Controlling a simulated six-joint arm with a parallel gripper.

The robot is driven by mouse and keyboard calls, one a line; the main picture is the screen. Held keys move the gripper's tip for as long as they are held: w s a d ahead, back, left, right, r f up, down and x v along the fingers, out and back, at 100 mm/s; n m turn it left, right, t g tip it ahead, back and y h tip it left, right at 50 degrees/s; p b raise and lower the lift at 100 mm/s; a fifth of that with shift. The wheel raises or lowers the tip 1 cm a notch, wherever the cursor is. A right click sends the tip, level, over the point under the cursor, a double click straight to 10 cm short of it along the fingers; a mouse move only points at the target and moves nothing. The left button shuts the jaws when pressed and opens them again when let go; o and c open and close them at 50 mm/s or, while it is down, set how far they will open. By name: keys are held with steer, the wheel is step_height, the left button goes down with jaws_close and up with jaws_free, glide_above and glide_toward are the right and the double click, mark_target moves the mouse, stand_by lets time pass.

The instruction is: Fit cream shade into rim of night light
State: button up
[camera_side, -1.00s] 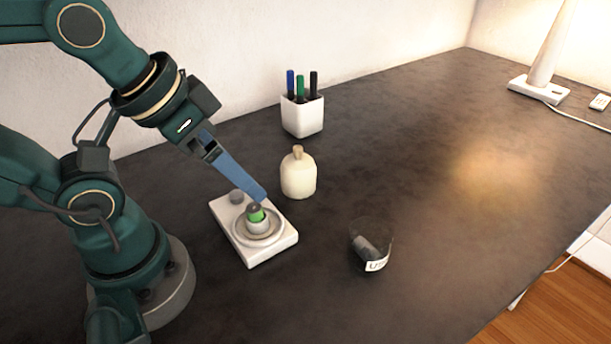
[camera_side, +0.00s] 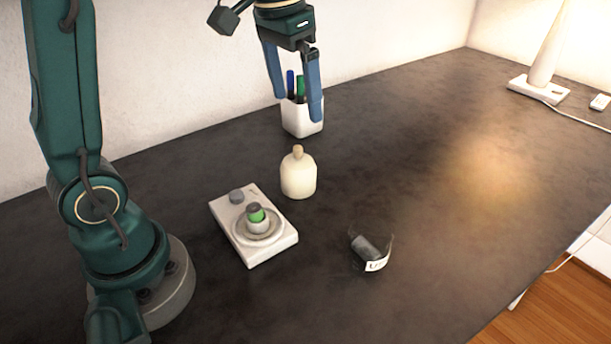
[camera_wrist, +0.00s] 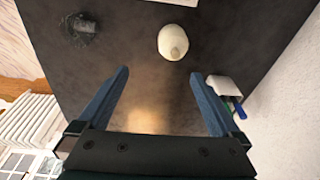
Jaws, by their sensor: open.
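The cream shade (camera_side: 298,177) stands upright on the dark table, its small knob on top. It also shows in the wrist view (camera_wrist: 172,41), ahead of my fingers and between their lines. The night light (camera_side: 270,248) is a white base to the left of the shade, with a round rim around a green-banded, grey-topped piece and a grey knob behind. Only an edge of a white thing shows at the top of the wrist view. My gripper (camera_side: 293,108) is open and empty, raised above the table behind the shade; its fingers (camera_wrist: 160,85) are wide apart.
A white pen cup (camera_side: 303,120) with several pens stands behind the shade, close to my gripper in the side view. A clear labelled cup (camera_side: 377,262) with a dark thing inside is at front right. A lamp (camera_side: 540,88) stands far right. The table's right side is mostly clear.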

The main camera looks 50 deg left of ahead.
steer(key=g, duration=0.1)
glide_above(299, 147)
steer(key=shift+n, duration=0.3)
steer(key=f, duration=0.4)
steer(key=shift+w+d+f, duration=0.1)
steer(key=shift+d+f, duration=0.2)
steer(key=shift+f, duration=0.1)
steer(key=shift+g, duration=0.5)
steer(key=f, duration=0.7)
steer(key=shift+a+f, duration=0.35)
steer(key=shift+f, duration=0.05)
steer(key=shift+s+f, duration=0.2)
steer(key=shift+f, duration=2.85)
steer(key=shift+a, duration=0.1)
steer(key=c, duration=1.1)
